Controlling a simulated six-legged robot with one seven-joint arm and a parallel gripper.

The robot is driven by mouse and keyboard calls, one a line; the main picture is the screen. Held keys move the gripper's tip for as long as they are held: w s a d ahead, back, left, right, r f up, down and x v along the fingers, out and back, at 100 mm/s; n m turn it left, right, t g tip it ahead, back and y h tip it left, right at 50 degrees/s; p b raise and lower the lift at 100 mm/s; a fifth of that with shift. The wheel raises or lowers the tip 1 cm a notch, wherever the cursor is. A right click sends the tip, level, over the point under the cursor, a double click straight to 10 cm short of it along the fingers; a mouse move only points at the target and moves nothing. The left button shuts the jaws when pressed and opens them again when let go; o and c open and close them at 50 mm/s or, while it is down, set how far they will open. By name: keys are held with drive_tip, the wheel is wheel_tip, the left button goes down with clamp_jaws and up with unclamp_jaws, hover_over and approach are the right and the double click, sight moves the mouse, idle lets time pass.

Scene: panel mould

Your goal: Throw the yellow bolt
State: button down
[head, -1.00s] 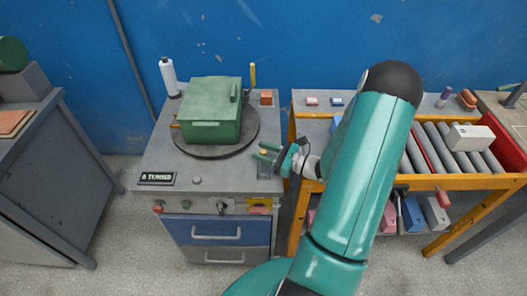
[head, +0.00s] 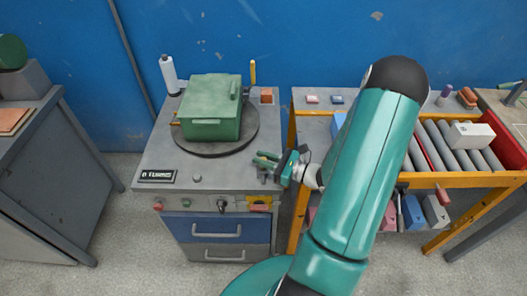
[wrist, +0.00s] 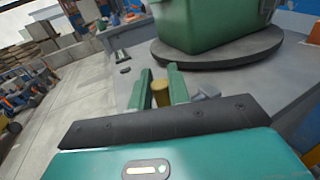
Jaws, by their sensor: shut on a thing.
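The yellow bolt's knob (wrist: 160,92) shows in the wrist view as a short yellow cylinder between the two green fingers of my gripper (wrist: 162,88). The jaws are shut on it. In the head view my gripper (head: 266,159) is at the right edge of the grey cabinet top, and its fingers mostly hide the knob. A small grey fitting (head: 263,175) shows just below the fingers; it is unclear how far the bolt is in it.
A green box mould (head: 210,107) sits on a dark round turntable (head: 190,150) left of my gripper. A white bottle (head: 168,75) and an upright yellow rod (head: 252,72) stand behind. A yellow-framed roller bench (head: 445,183) is to the right.

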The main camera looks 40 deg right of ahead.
drive_tip(key=shift+s+a, duration=0.2)
drive_tip(key=c, duration=1.3)
unclamp_jaws()
drive_tip(key=shift+s, duration=0.15)
drive_tip(key=shift+c, duration=0.2)
drive_tip(key=shift+w, duration=0.2)
drive_tip(key=shift+s, duration=0.1)
drive_tip(key=shift+d, duration=0.15)
